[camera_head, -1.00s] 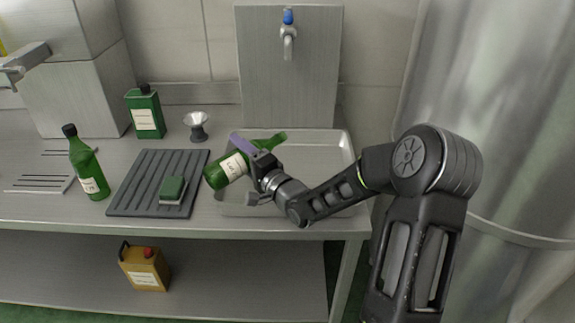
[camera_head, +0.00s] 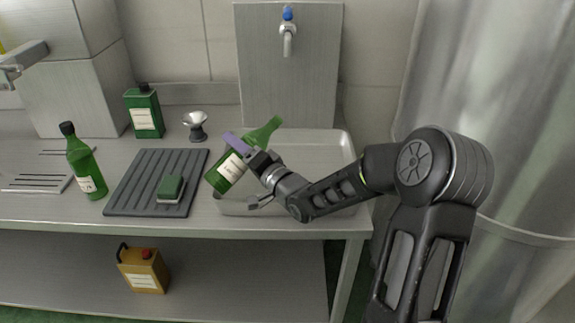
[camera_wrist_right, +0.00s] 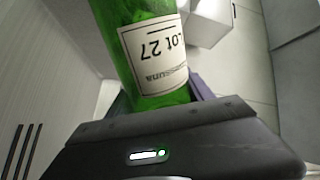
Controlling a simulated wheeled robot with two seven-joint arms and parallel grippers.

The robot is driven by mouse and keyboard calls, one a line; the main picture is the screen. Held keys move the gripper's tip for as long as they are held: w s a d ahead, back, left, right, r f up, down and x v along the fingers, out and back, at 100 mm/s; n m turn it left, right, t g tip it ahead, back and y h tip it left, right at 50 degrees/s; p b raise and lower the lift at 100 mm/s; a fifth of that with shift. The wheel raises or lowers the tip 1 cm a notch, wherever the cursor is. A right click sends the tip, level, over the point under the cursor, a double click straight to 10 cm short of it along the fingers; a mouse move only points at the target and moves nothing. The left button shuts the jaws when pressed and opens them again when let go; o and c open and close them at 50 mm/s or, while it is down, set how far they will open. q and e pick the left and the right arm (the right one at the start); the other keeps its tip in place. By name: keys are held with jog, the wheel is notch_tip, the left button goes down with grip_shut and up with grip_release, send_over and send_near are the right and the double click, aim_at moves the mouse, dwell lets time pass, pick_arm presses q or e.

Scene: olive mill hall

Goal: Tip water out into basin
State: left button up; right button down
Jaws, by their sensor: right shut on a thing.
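My right gripper (camera_head: 248,152) is shut on a green glass bottle (camera_head: 226,174) with a white label. The bottle is tilted, its open neck up and to the right, its base down and to the left, above the left part of the metal basin (camera_head: 318,140). In the right wrist view the bottle (camera_wrist_right: 135,55) fills the upper middle, and its label reads "Lot 27" upside down. No water can be made out. A tap with a blue top (camera_head: 288,35) is on the panel behind the basin. My left gripper is not in view.
A dark ribbed mat (camera_head: 135,185) with a green sponge (camera_head: 171,188) lies left of the basin. Another green bottle (camera_head: 86,168), a green canister (camera_head: 145,112) and a metal funnel (camera_head: 195,125) stand on the counter. A yellow jug (camera_head: 145,269) is on the lower shelf.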

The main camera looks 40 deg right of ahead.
aim_at(248, 135)
jog(key=shift+w+d+r+n, duration=0.15)
jog(key=shift+d+r+n, duration=0.35)
jog(key=shift+n, duration=0.3)
jog(key=n+b, duration=0.2)
jog(key=d+f+n+b, duration=0.1)
jog(key=n+b, duration=0.1)
jog(key=b, duration=0.1)
jog(key=f+n+b, duration=0.1)
jog(key=n+b, duration=0.1)
jog(key=n, duration=0.1)
jog(key=shift+d+f+y+b, duration=0.25)
jog(key=shift+d+y+b, duration=0.05)
jog(key=shift+b, duration=0.05)
notch_tip(248, 135, up, 3)
jog(key=shift+w+d+f+n+p, duration=0.15)
jog(key=shift+n+p, duration=0.4)
jog(key=shift+n, duration=0.45)
jog(key=shift+d+r+n, duration=0.15)
jog(key=shift+r+n, duration=0.25)
jog(key=shift+n, duration=0.4)
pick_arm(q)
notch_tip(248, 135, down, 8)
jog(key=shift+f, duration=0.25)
pick_arm(e)
jog(key=shift+d+r+n+g, duration=0.1)
jog(key=shift+r+n+g, duration=0.1)
jog(key=shift+n+g, duration=0.15)
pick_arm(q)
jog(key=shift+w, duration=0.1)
